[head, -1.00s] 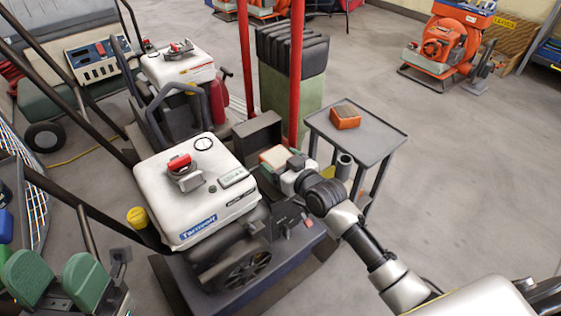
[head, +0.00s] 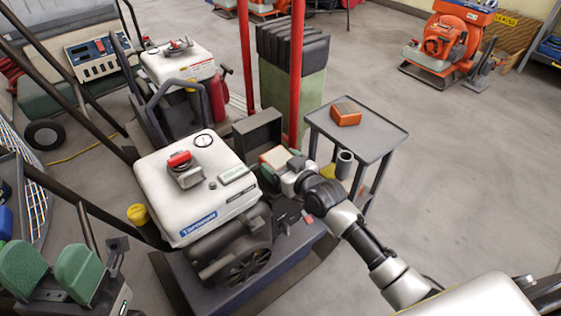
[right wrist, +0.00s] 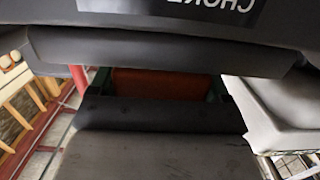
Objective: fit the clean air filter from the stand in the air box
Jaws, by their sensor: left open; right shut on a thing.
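The air box (head: 262,174) is a dark box on the right side of the near white-tanked machine. Its dark lid (head: 257,131) stands up at the back. My right gripper (head: 281,163) is shut on a filter (head: 272,156) with a pale top and orange edge, at the air box opening. I cannot tell how deep it sits. In the right wrist view an orange side of the filter (right wrist: 160,83) shows, partly hidden. Another filter (head: 345,113), orange with a brown top, lies on the grey stand (head: 375,143). My left gripper (head: 48,270) is open and empty at lower left.
The near machine (head: 190,190) has a red cap and a yellow-capped filler beside it. A red post (head: 296,75) rises close behind the lid. A choke label (right wrist: 210,5) shows upside down in the right wrist view. The floor right of the stand is clear.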

